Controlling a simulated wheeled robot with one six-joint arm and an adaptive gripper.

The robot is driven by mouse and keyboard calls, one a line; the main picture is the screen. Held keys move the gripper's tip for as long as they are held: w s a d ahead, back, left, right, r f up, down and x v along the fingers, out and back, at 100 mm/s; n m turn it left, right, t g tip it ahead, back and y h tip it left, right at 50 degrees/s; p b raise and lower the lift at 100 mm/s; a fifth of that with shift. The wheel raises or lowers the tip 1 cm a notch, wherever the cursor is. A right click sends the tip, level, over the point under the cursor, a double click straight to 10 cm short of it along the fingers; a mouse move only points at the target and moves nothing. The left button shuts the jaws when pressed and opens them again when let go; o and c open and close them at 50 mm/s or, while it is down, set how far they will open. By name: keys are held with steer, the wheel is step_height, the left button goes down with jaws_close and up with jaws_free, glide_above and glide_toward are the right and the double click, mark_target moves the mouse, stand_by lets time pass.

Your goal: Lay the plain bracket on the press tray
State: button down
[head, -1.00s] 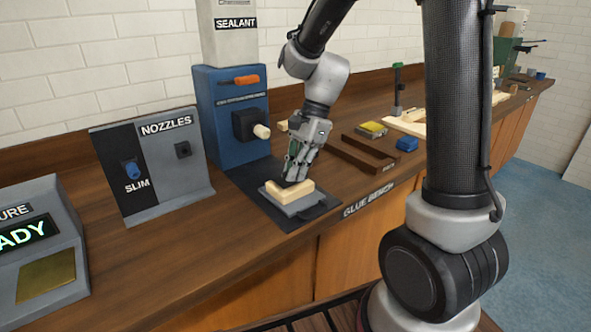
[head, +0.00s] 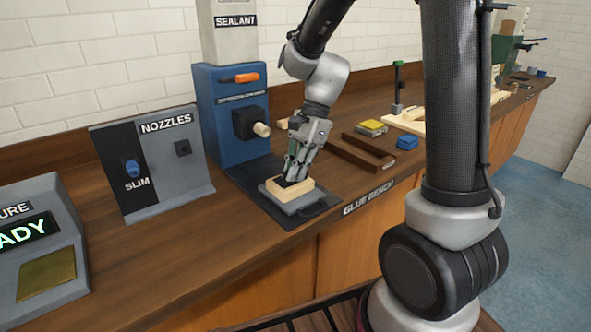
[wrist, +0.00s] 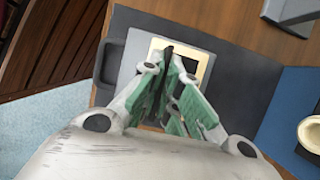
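The plain bracket (head: 292,191) is a pale wooden piece on the grey press tray (head: 304,204), in the middle of the head view. In the wrist view the bracket (wrist: 207,63) shows as a cream edge around the fingertips, over the lighter tray (wrist: 131,59). My gripper (head: 292,179) points down at the bracket, its fingertips at or within it. In the wrist view the two green-sided fingers (wrist: 178,64) are close together. They hide part of the bracket, and I cannot tell whether they pinch it.
The blue sealant machine (head: 236,135) with its pale nozzle stands behind the tray. The nozzles stand (head: 158,160) is to the left. A dark brown wooden frame (head: 355,155), a yellow block (head: 372,126) and a blue block (head: 407,143) lie to the right.

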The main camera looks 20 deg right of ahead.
steer(key=c, duration=1.6)
jaws_free()
steer(key=shift+o, duration=0.2)
steer(key=v, duration=1.2)
